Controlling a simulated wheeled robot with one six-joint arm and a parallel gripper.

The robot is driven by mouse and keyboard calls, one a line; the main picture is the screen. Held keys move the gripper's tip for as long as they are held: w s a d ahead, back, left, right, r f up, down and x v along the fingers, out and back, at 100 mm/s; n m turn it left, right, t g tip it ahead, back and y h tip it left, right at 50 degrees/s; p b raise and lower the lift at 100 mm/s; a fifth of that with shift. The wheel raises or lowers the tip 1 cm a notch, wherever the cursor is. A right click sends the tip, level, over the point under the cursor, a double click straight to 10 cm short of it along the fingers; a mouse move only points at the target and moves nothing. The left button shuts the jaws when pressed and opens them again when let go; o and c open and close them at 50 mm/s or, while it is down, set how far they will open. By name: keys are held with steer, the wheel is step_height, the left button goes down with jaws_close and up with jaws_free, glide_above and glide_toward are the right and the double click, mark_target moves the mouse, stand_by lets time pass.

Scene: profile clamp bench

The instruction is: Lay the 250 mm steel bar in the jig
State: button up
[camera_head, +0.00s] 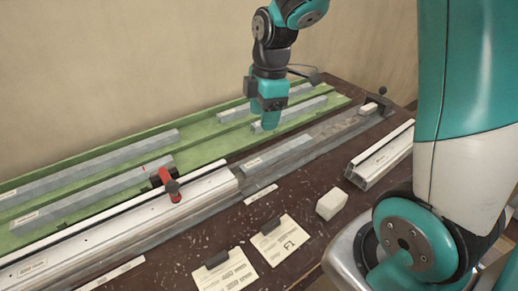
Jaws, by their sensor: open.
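My gripper (268,121) points down over the right part of the green rack (215,132). It is open, and its fingers are at the near short steel bar (303,110), hiding part of it; I cannot tell whether they touch it. Another short bar (236,112) lies behind it, partly hidden by the gripper. Two longer bars, a far one (95,161) and a near one (100,196), lie on the rack at left. The grey jig channel (333,127) runs along the bench, with a light grey bar-like piece (278,156) lying in it. Bar labels are too small to read.
A white rail (130,215) with a red-handled clamp (171,191) lies at left. Two clipped paper cards (282,243), a white block (331,203) and a pale aluminium profile (382,155) lie at the front. A small pale block (368,108) and a dark knob (382,91) are at the channel's far end.

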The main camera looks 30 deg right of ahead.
steer(key=s+a+r+m+y, duration=0.1)
steer(key=s+a+r+m, duration=0.2)
steer(key=s+a, duration=0.4)
steer(key=s+a+r+m+y, duration=0.2)
steer(key=s+a+m, duration=0.3)
steer(key=s+a, duration=0.3)
steer(key=s+r, duration=0.1)
steer(key=s, duration=0.3)
steer(key=shift+r+m+g, duration=0.15)
steer(key=shift+m+g, duration=0.15)
